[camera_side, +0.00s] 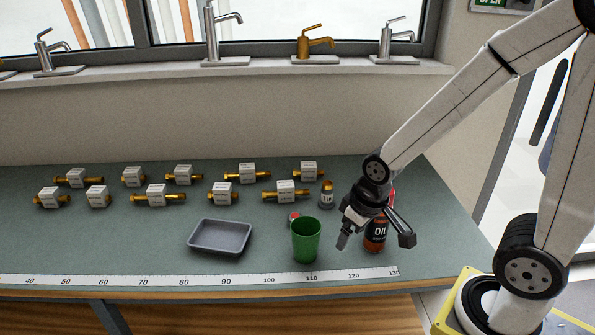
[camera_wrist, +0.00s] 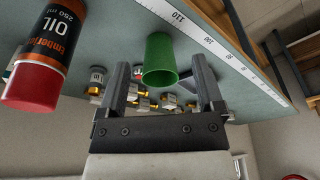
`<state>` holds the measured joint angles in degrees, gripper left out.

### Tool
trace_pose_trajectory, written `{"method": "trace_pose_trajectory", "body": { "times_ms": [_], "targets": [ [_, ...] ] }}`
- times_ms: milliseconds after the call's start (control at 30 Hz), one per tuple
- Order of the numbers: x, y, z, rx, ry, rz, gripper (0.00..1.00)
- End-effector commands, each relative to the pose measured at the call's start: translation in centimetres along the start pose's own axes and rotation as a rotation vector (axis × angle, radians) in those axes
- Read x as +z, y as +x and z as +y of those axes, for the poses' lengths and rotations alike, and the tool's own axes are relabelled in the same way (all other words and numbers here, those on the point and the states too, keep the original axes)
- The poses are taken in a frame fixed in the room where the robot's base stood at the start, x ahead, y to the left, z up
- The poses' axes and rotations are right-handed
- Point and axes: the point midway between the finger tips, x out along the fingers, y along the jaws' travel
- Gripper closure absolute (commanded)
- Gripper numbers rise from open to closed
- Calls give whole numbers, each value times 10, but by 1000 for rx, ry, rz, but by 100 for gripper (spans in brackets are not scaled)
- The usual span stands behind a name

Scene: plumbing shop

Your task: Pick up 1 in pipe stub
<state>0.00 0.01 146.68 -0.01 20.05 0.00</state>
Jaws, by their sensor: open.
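Several brass pipe pieces with white labelled blocks lie in two rows on the bench, one of them a long piece (camera_side: 158,195) in the front row. The label print is too small to read, so I cannot tell which is the 1 in pipe stub. A short labelled piece with a brass top (camera_side: 326,195) stands upright at the right end. My gripper (camera_side: 374,238) is open above the bench's right part, by the oil bottle. In the wrist view its two fingers (camera_wrist: 162,78) are apart, with the green cup and brass pieces beyond them; I see nothing held.
A green cup (camera_side: 306,241) stands left of my gripper, with a small red-and-white item (camera_side: 293,218) behind it. An oil bottle (camera_side: 375,238) is close to my fingers. An empty grey tray (camera_side: 220,237) lies further left. A ruler strip (camera_side: 200,280) runs along the front edge.

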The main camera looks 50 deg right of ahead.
Motion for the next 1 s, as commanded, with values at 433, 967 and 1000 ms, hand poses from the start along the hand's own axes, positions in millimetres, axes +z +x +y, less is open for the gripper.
{"method": "trace_pose_trajectory", "body": {
  "times_ms": [433,967,1000],
  "targets": [
    [-23,11,18,-40,326,-101,14],
    [-112,48,89,-373,1392,-430,14],
    [-120,50,97,-412,1463,-455,14]
  ]
}}
